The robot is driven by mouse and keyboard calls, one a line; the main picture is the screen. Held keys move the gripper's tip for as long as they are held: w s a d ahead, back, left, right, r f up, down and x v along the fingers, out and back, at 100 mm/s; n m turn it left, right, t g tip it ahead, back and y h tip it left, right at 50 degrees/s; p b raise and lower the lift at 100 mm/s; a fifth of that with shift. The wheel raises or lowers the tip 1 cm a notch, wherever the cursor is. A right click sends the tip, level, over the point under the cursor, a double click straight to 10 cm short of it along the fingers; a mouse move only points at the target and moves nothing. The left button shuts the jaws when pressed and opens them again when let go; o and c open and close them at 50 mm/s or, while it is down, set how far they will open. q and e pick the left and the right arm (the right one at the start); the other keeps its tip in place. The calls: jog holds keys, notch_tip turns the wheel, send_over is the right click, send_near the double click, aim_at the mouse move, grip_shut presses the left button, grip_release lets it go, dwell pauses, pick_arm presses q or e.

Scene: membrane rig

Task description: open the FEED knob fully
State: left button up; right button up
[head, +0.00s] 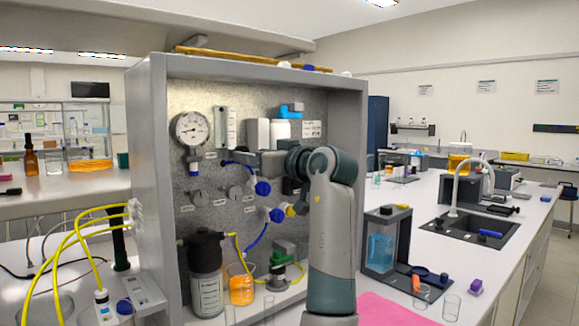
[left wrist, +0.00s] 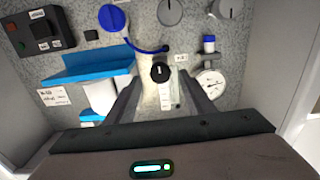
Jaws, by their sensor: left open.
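A round black knob (left wrist: 160,72) with a short white mark sits on the metal panel, below the clear flow meter (head: 225,127). I take it for the FEED knob, but the small label (left wrist: 181,58) beside it is too small to read surely. The white mark appears roughly upright in the left wrist view. My left gripper (head: 264,163) is at the panel. In the left wrist view its fingers (left wrist: 158,82) are open, one on each side of the knob, with nothing held. Contact cannot be told. My right gripper is not in view.
Close by are a round gauge (head: 192,127), grey knobs (head: 234,192), blue tubing and a blue-capped fitting (head: 262,188). The cabinet side wall (head: 155,200) bounds the left. A dark bottle (head: 205,275) and an orange-filled beaker (head: 240,285) stand below.

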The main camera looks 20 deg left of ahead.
pick_arm(q)
jog(key=b+v, duration=0.2)
jog(key=v, duration=1.1)
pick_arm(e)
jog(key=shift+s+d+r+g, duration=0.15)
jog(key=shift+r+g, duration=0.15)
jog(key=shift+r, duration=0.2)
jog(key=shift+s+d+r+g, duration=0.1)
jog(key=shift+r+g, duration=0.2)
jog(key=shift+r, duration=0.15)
pick_arm(q)
jog(key=shift+s+d, duration=0.1)
jog(key=shift+f, duration=0.1)
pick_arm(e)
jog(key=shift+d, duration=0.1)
